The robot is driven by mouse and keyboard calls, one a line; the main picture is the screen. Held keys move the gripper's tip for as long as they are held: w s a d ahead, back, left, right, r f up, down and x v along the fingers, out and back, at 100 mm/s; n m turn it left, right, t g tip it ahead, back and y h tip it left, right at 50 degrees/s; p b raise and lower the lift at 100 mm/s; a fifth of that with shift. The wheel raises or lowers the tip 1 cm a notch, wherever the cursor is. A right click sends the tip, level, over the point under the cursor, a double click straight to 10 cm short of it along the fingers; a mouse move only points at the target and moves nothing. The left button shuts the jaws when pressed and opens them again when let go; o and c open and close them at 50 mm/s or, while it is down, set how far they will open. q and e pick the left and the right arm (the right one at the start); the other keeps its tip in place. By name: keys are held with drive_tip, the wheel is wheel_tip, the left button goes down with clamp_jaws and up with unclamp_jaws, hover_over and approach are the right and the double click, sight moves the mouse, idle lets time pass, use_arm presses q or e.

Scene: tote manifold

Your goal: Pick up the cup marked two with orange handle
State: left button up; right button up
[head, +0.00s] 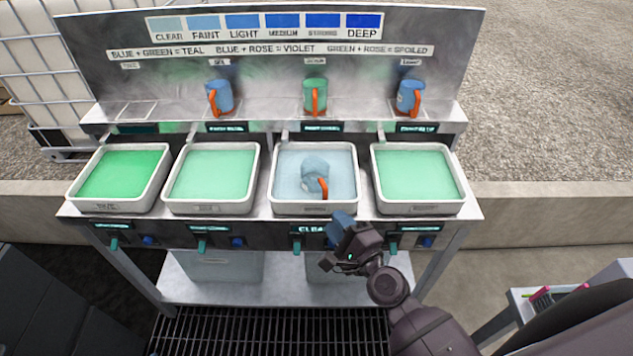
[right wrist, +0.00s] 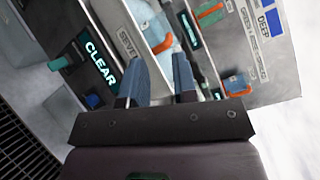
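Blue cups with orange handles stand on the shelf at the second spot (head: 221,94) and the far right spot (head: 406,95). A green cup with an orange handle (head: 314,91) stands between them. A pale blue cup with an orange handle (head: 315,169) sits tilted in the third tray. No number can be read on any cup. My right gripper (head: 341,228) is in front of the third tray's front edge, below and apart from that cup. In the right wrist view its blue fingers (right wrist: 161,78) are spread with nothing between them. My left gripper is out of view.
The third tray (head: 313,209) holds clear bluish liquid; the trays beside it (head: 210,207) (head: 420,208) and at far left hold green liquid. Teal valve handles and a "CLEAR" display (right wrist: 100,67) line the front panel. A backboard with a colour scale (head: 270,48) rises behind.

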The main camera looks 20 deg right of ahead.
sight(326, 187)
drive_tip(key=shift+w+d+f+m+t+h, duration=0.15)
drive_tip(key=shift+w+m+h, duration=0.3)
drive_tip(key=shift+w+m, duration=1.95)
drive_tip(key=shift+w+d+f+m+t+h, duration=0.1)
drive_tip(key=shift+w+m+h, duration=0.4)
drive_tip(key=shift+w+m, duration=1.9)
drive_tip(key=shift+w+d+f+m+t+h, duration=0.15)
drive_tip(key=shift+w+m+h, duration=0.55)
drive_tip(key=shift+m, duration=3.2)
drive_tip(key=shift+w+y, duration=0.2)
drive_tip(key=shift+y, duration=0.05)
clamp_jaws()
